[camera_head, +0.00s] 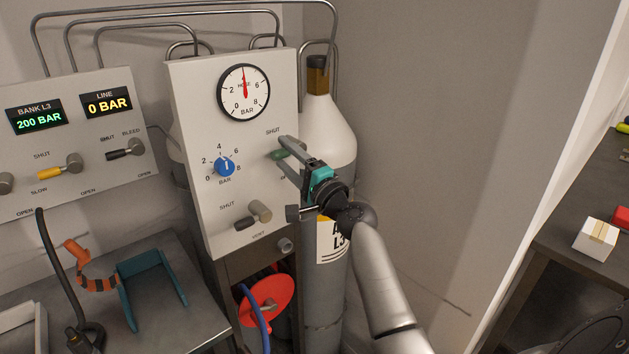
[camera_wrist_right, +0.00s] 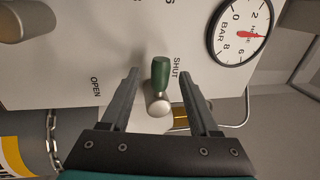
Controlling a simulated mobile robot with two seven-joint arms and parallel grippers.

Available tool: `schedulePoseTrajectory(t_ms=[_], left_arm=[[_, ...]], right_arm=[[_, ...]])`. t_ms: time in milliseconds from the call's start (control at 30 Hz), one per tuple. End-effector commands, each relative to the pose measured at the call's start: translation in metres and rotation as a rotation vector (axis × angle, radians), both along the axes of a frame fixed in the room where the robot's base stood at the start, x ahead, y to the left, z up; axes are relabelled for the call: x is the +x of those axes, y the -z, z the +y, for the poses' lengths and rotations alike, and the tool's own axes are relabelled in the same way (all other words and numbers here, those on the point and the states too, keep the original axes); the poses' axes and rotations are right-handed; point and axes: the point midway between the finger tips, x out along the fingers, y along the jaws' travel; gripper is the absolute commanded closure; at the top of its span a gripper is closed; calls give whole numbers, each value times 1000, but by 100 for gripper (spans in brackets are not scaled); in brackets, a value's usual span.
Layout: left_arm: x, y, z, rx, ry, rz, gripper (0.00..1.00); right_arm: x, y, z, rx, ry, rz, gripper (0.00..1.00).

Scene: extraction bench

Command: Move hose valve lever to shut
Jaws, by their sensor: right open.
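The hose valve lever (camera_head: 279,155) has a green grip and sits on the right side of the white panel, just below a SHUT label. In the right wrist view the green lever (camera_wrist_right: 160,76) points up from its round metal pivot, beside the word SHUT; the word OPEN is farther left. My right gripper (camera_head: 284,151) is open, with its fingers on either side of the lever. In the right wrist view there is a visible gap between the lever and each finger of the gripper (camera_wrist_right: 158,68). My left gripper is not in view.
The hose gauge (camera_head: 244,93) has its needle pointing nearly straight up. A blue knob (camera_head: 224,166) and a vent lever (camera_head: 252,216) are on the same panel. A gas cylinder (camera_head: 326,125) stands behind the panel on the right. A second panel (camera_head: 70,135) with displays is at left.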

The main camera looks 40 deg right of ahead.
Motion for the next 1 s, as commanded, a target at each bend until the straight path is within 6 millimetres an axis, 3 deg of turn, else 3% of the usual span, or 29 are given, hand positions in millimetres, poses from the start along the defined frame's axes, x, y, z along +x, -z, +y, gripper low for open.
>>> schedulePoseTrajectory(t_ms=[600, 800, 1000], left_arm=[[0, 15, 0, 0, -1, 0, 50], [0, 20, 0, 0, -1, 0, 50], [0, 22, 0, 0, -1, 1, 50]], right_arm=[[-102, 23, -8, -2, 0, 2, 38], [-124, 26, -9, 0, 0, 0, 38], [-133, 26, -10, 1, 0, -2, 38]])
